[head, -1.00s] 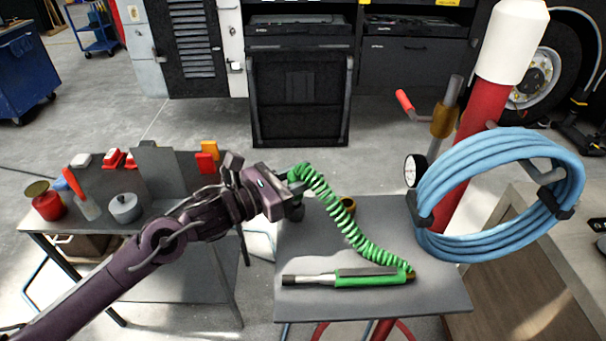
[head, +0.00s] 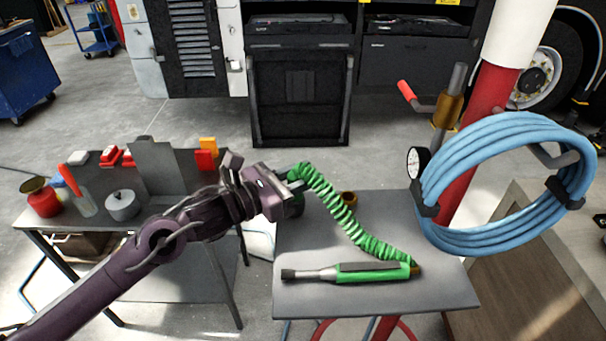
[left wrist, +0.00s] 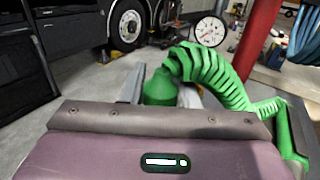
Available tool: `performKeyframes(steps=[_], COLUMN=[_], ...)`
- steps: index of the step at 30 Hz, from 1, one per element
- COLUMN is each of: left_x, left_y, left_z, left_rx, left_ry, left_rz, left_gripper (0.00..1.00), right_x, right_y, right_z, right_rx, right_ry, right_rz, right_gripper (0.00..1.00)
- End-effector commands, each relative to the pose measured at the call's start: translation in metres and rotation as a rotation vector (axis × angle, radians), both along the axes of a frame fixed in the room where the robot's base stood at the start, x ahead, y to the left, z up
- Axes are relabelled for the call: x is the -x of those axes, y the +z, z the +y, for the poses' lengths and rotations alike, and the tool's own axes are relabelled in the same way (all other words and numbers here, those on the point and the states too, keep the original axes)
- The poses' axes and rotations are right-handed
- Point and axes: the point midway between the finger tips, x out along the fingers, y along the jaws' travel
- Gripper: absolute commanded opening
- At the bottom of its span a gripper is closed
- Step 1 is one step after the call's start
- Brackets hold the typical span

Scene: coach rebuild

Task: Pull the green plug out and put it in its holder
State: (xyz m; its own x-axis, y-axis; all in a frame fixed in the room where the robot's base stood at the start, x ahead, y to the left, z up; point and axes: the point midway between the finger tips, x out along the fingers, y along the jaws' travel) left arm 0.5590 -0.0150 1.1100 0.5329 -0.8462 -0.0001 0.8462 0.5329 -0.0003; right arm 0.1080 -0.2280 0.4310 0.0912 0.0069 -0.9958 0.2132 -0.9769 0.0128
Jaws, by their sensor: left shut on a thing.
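My left gripper (head: 291,186) is shut on the green plug, above the back left of the small grey table (head: 430,293). In the left wrist view the green plug (left wrist: 160,88) stands between the two fingers (left wrist: 165,90). A coiled green cord (head: 340,210) runs from the plug to a green tool (head: 372,272) lying on the table. The cord also shows in the left wrist view (left wrist: 210,70). A small brown ring-like piece (head: 348,198) sits at the table's back edge; I cannot tell whether it is the holder. My right gripper is not in view.
A blue hose coil (head: 470,240) hangs on a red post (head: 478,120) at the right, with a gauge (head: 417,162) beside it. A left bench (head: 75,222) holds a red pot (head: 44,202), a grey pot (head: 122,205) and upright panels. The table's front left is clear.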

Motion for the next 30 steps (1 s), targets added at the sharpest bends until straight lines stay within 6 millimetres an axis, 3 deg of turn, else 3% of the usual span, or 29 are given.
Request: performKeyframes(steps=[12, 13, 18, 30], left_x=[-0.0001, -0.0001, 0.0000, 0.0049], left_y=[-0.0030, -0.0031, -0.0032, -0.0063], left_z=[0.0001, 0.0001, 0.0000, 0.0098], left_rx=[0.001, 0.001, 0.001, -0.001], left_ry=[0.000, 0.000, 0.000, 0.002], left_rz=[-0.001, -0.001, -0.001, 0.000], left_gripper=[0.03, 0.32, 0.54, 0.54], right_x=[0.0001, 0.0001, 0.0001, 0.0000], right_y=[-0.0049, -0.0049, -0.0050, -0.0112], right_z=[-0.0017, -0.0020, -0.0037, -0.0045], right_rx=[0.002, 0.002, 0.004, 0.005], right_ry=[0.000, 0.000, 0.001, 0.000], right_rz=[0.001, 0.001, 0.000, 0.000], right_gripper=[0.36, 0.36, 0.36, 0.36])
